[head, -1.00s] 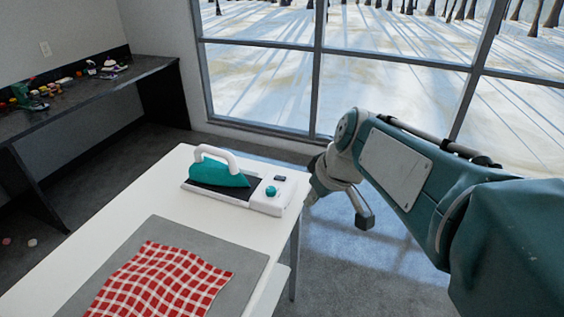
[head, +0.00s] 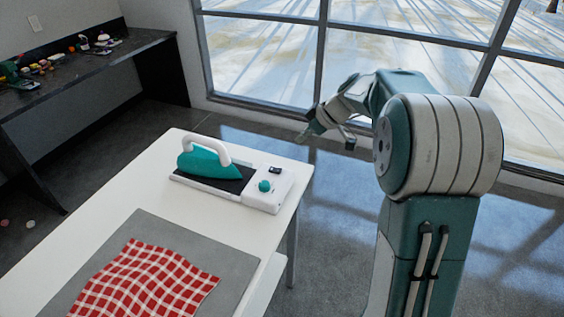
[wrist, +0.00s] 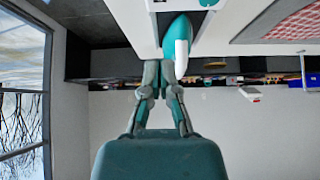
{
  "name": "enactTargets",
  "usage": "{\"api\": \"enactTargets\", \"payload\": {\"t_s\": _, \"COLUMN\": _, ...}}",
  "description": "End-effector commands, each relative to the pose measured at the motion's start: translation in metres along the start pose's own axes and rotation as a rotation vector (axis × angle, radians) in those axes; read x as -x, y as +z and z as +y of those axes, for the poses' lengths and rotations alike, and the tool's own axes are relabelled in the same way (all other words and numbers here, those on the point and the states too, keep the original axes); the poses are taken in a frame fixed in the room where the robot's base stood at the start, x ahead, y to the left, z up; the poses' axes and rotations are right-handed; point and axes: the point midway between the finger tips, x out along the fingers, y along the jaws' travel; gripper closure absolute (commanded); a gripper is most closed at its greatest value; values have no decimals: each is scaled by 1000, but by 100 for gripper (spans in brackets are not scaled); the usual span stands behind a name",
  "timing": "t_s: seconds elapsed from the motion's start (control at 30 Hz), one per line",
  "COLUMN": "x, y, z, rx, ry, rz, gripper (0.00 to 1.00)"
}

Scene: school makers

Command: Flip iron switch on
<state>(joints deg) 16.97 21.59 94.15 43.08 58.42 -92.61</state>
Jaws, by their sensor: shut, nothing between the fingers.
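The teal iron (head: 203,161) with a white handle rests on its white and black base (head: 257,196) on the white table. The base carries a round teal knob (head: 264,186) and a small dark switch or display (head: 275,170); I cannot tell which. My gripper (head: 302,137) is raised beyond the base's right end, apart from it. In the upside-down wrist view my gripper (wrist: 159,68) has its fingertips together and empty. The iron (wrist: 178,30) shows there just past the fingertips, its handle partly overlapping them in the picture.
A red checked cloth (head: 150,282) lies on a grey mat (head: 232,262) on the white table (head: 130,192). A dark bench (head: 95,57) with small objects stands at the back left. Large windows (head: 400,75) line the far side. The floor right of the table is clear.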

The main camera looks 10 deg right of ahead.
Motion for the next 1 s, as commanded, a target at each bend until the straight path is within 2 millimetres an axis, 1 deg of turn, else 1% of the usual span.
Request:
{"api": "enactTargets", "payload": {"t_s": 0.23, "x": 0, "y": 1, "z": 1, "rx": -2, "ry": -1, "rz": 1, "gripper": 100}}
{"api": "enactTargets", "payload": {"t_s": 0.37, "x": -8, "y": 1, "z": 1, "rx": -3, "ry": -2, "rz": 0, "gripper": 100}}
{"api": "enactTargets", "payload": {"t_s": 0.47, "x": -24, "y": 1, "z": 0, "rx": -4, "ry": -5, "rz": 0, "gripper": 100}}
{"api": "enactTargets", "payload": {"t_s": 0.87, "x": -99, "y": 1, "z": 0, "rx": -4, "ry": -4, "rz": -1, "gripper": 100}}
{"api": "enactTargets", "payload": {"t_s": 0.9, "x": -105, "y": 4, "z": 0, "rx": -5, "ry": -3, "rz": -2, "gripper": 100}}
{"api": "enactTargets", "payload": {"t_s": 1.0, "x": -114, "y": 16, "z": 0, "rx": -6, "ry": -1, "rz": -1, "gripper": 100}}
